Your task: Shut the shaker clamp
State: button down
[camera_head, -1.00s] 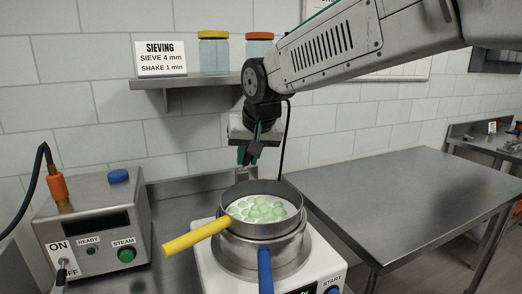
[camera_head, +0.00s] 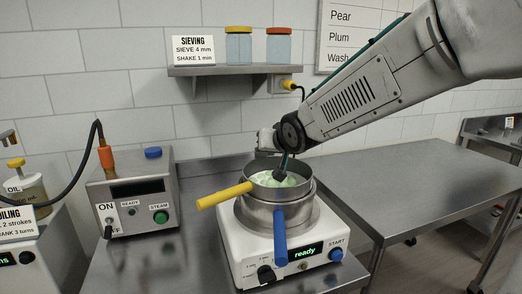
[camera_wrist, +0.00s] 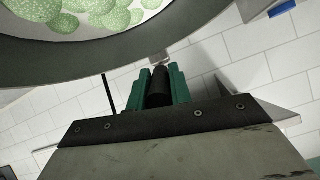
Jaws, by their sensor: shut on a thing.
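The shaker (camera_head: 245,245) is a white machine carrying stacked steel sieves (camera_head: 270,215). The upper sieve has a yellow handle (camera_head: 222,196) and the lower one a blue handle (camera_head: 280,240). Pale green gummies show in the top sieve. My gripper (camera_wrist: 159,88) has green fingers, closed on a black grip (camera_wrist: 159,86), seemingly the clamp's lever. A small metal part (camera_wrist: 160,58) shows just beyond it, near the sieve rim. I cannot tell how far the clamp is closed.
A steamer box (camera_head: 135,190) with a hose stands left of the shaker. A bare steel table (camera_head: 420,185) is at the right, and an oil bottle (camera_head: 22,185) at far left.

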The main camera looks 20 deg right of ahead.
dwell(0.3)
jog(key=c, duration=1.3)
grip_release()
jog(key=shift+v, duration=3.9)
